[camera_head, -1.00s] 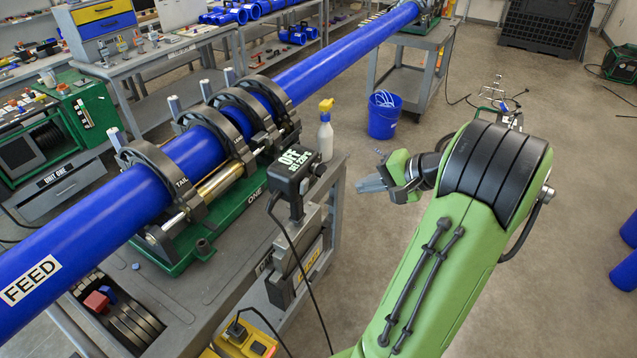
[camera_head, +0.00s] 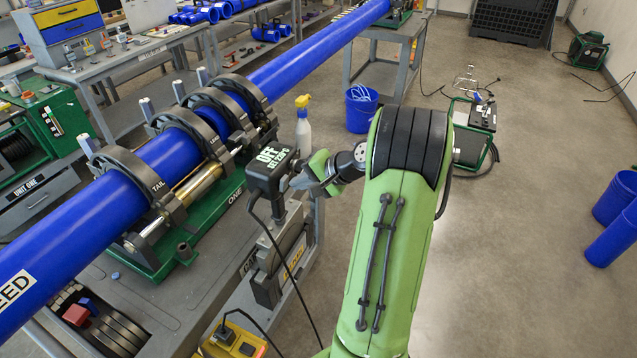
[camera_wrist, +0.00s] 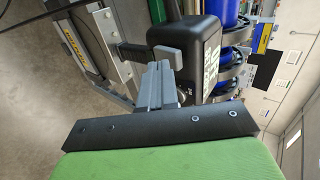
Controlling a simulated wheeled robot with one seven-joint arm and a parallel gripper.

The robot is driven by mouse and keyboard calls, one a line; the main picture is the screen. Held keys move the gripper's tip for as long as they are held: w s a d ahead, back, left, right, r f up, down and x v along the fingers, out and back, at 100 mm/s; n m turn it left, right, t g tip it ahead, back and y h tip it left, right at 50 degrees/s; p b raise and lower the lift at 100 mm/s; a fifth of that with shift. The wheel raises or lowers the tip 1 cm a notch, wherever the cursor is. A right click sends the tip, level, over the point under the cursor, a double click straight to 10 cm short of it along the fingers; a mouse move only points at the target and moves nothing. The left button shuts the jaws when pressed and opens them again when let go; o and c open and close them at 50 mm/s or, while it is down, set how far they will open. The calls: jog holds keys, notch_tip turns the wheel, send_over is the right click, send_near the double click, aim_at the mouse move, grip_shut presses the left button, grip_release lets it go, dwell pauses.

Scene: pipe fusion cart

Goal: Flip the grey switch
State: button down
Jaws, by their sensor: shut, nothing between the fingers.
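A black control box (camera_head: 266,172) with a lit "OFF" display stands on a post at the cart's right edge. It also shows in the wrist view (camera_wrist: 198,32), close ahead of my fingers. A small grey block (camera_wrist: 168,56), which looks like the grey switch, sits at the box's side by my fingertips. In the head view my gripper hides that side. My gripper (camera_head: 298,181) is shut and empty beside the box's right side. In the wrist view its grey fingers (camera_wrist: 156,84) lie together just short of the block; I cannot tell whether they touch it.
A blue pipe (camera_head: 160,158) runs through black clamps on the green machine, left of the box. A spray bottle (camera_head: 303,128) stands behind the box. A black cable hangs from the box past the cart's front.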

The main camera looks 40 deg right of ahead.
aim_at(284, 177)
jog(key=shift+w+a+r, duration=0.1)
jog(key=shift+w+a, duration=0.1)
jog(key=shift+w, duration=0.2)
jog(key=w+r+g+p, duration=0.1)
jog(key=p, duration=0.2)
jog(key=shift+a, duration=0.2)
jog(key=shift+f+h, duration=0.2)
jog(key=shift+h, duration=0.1)
jog(key=shift+r, duration=0.15)
jog(key=shift+r+p, duration=0.65)
jog(key=shift+r, duration=0.05)
